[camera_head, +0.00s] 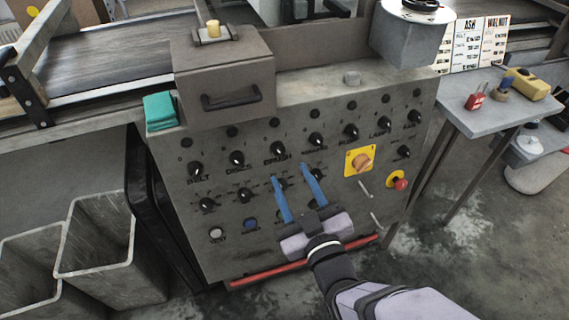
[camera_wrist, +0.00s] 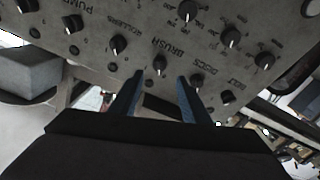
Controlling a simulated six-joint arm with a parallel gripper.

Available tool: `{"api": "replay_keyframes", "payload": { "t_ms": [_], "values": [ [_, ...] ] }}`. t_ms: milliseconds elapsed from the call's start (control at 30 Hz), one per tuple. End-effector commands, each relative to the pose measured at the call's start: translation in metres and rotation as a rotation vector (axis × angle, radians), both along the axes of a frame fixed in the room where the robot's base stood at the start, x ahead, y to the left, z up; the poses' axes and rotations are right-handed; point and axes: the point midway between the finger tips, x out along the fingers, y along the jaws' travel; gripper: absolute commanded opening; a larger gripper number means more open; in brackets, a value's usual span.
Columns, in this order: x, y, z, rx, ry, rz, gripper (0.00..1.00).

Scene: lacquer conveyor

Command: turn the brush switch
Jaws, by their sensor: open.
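The brush switch is a black rotary knob (camera_head: 277,147) in the upper row of the grey control panel, above the label BRUSH. In the wrist view the brush knob (camera_wrist: 156,58) appears upside down, just beyond and between my fingertips. My gripper (camera_head: 291,174) is open, its two blue fingers apart and pointing up the panel. In the head view the tips lie below the brush label. The open fingers also show in the wrist view (camera_wrist: 160,76). Nothing is between them, and no contact with the knob is visible.
The discs knob (camera_head: 236,158) and rollers knob (camera_head: 316,139) flank the brush knob. A lower knob row is partly hidden by my fingers. A yellow-plated rotary switch (camera_head: 361,161) and red button (camera_head: 400,184) are at right. A handled box (camera_head: 226,85) overhangs the panel's upper left.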

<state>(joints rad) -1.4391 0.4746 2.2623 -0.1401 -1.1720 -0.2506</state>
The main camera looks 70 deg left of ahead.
Motion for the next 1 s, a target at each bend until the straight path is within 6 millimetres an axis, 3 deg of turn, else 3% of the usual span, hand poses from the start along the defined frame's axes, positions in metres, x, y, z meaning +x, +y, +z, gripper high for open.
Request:
{"api": "replay_keyframes", "payload": {
  "t_ms": [267, 700, 1000],
  "values": [
    [0.001, 0.012, 0.000, -0.001, 0.000, 0.000, 0.42],
    [0.001, 0.062, 0.000, -0.002, 0.000, -0.001, 0.42],
    [0.001, 0.073, 0.000, -0.003, 0.001, -0.002, 0.42]
  ]
}}
